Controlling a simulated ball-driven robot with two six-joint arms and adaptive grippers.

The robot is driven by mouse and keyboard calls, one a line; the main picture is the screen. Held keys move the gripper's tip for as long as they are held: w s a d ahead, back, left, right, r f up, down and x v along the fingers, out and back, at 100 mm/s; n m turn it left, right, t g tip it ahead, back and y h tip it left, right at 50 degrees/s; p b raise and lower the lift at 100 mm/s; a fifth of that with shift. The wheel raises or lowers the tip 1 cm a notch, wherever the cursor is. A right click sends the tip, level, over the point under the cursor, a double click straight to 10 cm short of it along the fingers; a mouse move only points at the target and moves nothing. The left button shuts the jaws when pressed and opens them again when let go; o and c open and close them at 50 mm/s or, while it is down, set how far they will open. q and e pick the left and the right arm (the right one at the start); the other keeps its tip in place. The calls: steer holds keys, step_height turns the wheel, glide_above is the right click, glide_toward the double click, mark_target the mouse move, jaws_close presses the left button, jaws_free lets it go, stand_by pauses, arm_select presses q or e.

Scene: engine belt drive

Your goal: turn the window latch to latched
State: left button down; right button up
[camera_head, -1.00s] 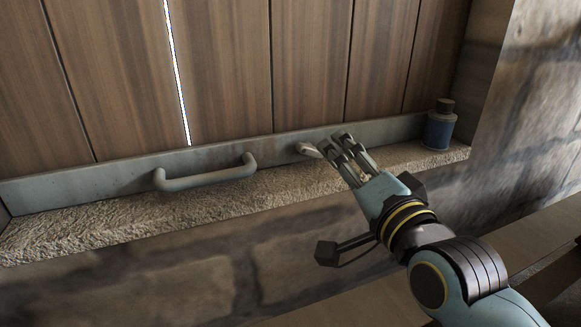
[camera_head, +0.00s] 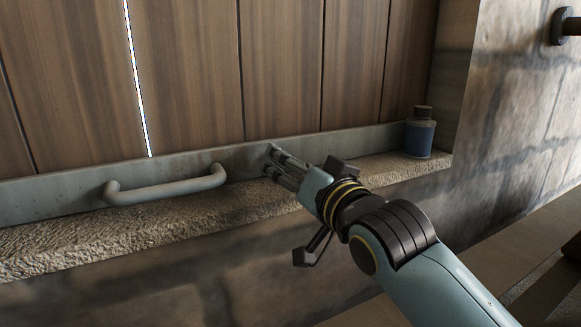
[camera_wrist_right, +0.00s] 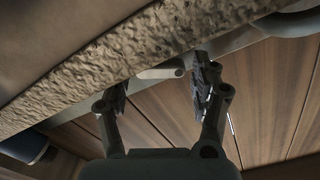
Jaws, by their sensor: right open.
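The window latch (camera_wrist_right: 160,73) is a small pale lever on the metal bottom rail of the window. In the right wrist view it lies between the tips of my open right gripper (camera_wrist_right: 158,82), its end close to one finger. I cannot tell whether they touch. In the head view my right gripper (camera_head: 272,163) reaches leftward to the rail just above the sill and hides the latch. My left gripper is not in view.
A grey bar handle (camera_head: 165,189) is fixed on the rail left of my gripper. A blue bottle with a dark cap (camera_head: 419,138) stands on the right end of the rough stone sill (camera_head: 130,231). Wooden planks (camera_head: 190,70) rise behind. A dark fitting (camera_head: 562,27) is on the right wall.

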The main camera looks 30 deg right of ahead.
steer(key=shift+w, duration=0.5)
steer(key=shift+c, duration=0.3)
steer(key=c, duration=0.8)
steer(key=shift+r, duration=0.1)
steer(key=shift+c, duration=0.2)
steer(key=n+p, duration=0.2)
steer(key=p, duration=0.1)
steer(key=n+p, duration=0.1)
steer(key=p, duration=0.1)
steer(key=shift+r+n, duration=0.25)
steer(key=shift+n, duration=0.15)
steer(key=shift+f+n, duration=0.2)
steer(key=shift+n, duration=0.5)
steer(key=shift+f, duration=0.1)
